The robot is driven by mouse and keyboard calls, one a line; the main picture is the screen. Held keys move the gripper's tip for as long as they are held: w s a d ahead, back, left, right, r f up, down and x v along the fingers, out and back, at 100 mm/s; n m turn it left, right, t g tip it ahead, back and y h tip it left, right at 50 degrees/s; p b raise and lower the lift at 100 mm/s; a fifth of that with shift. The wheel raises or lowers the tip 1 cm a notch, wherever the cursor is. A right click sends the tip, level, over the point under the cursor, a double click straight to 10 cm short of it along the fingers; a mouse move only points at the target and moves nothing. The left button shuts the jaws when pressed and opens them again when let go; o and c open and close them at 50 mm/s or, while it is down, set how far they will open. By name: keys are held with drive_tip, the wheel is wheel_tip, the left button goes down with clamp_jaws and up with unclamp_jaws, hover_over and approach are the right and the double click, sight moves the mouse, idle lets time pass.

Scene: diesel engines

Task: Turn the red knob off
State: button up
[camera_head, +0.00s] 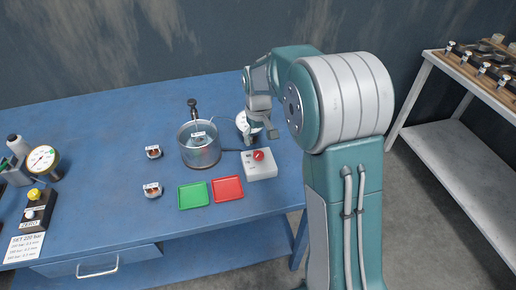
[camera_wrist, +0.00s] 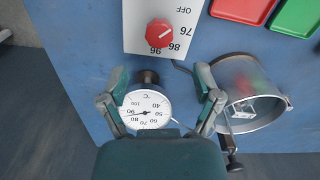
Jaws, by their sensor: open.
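The red knob (camera_head: 259,155) sits on a light grey control box (camera_head: 262,170) on the blue table. In the wrist view the knob (camera_wrist: 160,33) shows on the box face (camera_wrist: 135,40), with the printed marks OFF, 76, 86 and 96 around it, upside down. A pale line shows on the knob; its exact setting is hard to tell. My gripper (camera_head: 263,131) is above the table, just behind the box. In the wrist view my gripper (camera_wrist: 160,72) has its two fingers spread apart and empty, with the knob ahead of the fingertips and not touched.
A round °C dial (camera_wrist: 146,109) shows between my fingers. A metal pot (camera_head: 200,150) stands left of the box. A red tray (camera_head: 227,188) and a green tray (camera_head: 193,195) lie in front. A pressure gauge (camera_head: 42,159) stands far left. The table's front middle is clear.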

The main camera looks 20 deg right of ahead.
sight(258, 154)
wheel_tip(258, 154, up, 5)
drive_tip(key=shift+r, duration=0.1)
idle(0.5)
drive_tip(key=s+r+m+t, duration=0.1)
drive_tip(key=s+r+t, duration=0.1)
drive_tip(key=s+r, duration=0.4)
drive_tip(key=s+r+t, duration=0.1)
drive_tip(key=s+r, duration=0.3)
drive_tip(key=s, duration=0.5)
drive_tip(key=s+m+t, duration=0.1)
drive_tip(key=s+t, duration=0.1)
drive_tip(key=s, duration=1.1)
drive_tip(key=shift+f+t, duration=0.3)
drive_tip(key=shift+f, duration=0.15)
